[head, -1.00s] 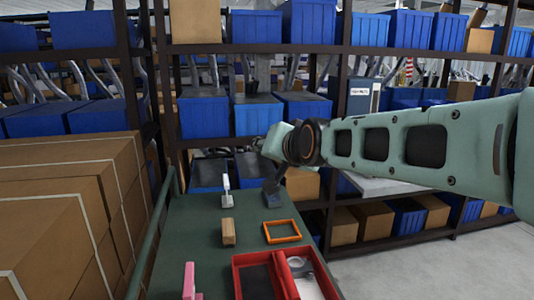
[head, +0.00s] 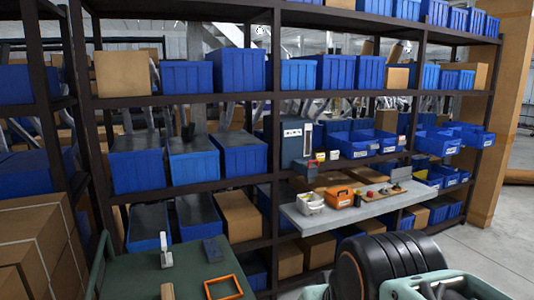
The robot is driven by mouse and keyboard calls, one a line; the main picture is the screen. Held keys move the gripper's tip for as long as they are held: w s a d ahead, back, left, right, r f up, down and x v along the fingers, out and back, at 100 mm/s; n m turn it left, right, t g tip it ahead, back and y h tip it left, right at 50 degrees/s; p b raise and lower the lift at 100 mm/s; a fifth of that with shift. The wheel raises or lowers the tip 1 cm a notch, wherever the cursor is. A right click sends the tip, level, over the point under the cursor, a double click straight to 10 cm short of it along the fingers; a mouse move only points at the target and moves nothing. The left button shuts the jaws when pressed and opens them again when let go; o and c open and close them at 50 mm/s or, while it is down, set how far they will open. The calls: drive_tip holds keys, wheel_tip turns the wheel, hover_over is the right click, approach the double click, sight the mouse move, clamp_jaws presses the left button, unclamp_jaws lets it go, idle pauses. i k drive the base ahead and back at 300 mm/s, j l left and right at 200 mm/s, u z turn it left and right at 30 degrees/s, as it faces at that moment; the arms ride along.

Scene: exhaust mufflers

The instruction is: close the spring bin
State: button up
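Several small blue bins with white labels sit on the middle shelf at the right in the head view. One labelled bin (head: 437,144) and another (head: 474,136) jut out past the shelf's front edge. Other labelled bins (head: 355,147) stand further left on the same shelf. The labels are too small to read, so I cannot tell which is the spring bin. My arm shows only in part at the bottom right, below and in front of the shelves. My gripper is out of view.
A grey shelf board (head: 345,208) sticks out below the bins, with an orange box (head: 339,196) and small items on it. A green table (head: 190,275) with an orange frame (head: 223,287) is at lower left. Cardboard boxes (head: 40,240) stand at far left. Grey floor (head: 480,243) is clear at right.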

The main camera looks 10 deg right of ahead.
sight(475, 139)
drive_tip(key=z, duration=1.65)
drive_tip(key=i+l, duration=0.15)
drive_tip(key=l, duration=0.2)
drive_tip(key=i+l, duration=0.1)
drive_tip(key=l, duration=0.2)
drive_tip(key=i+l, duration=0.15)
drive_tip(key=l, duration=0.2)
drive_tip(key=i+l+u, duration=0.2)
drive_tip(key=i+l, duration=0.4)
drive_tip(key=i, duration=1.75)
drive_tip(key=i+l, duration=0.1)
drive_tip(key=i, duration=1.65)
drive_tip(key=j+u, duration=0.05)
drive_tip(key=j, duration=0.05)
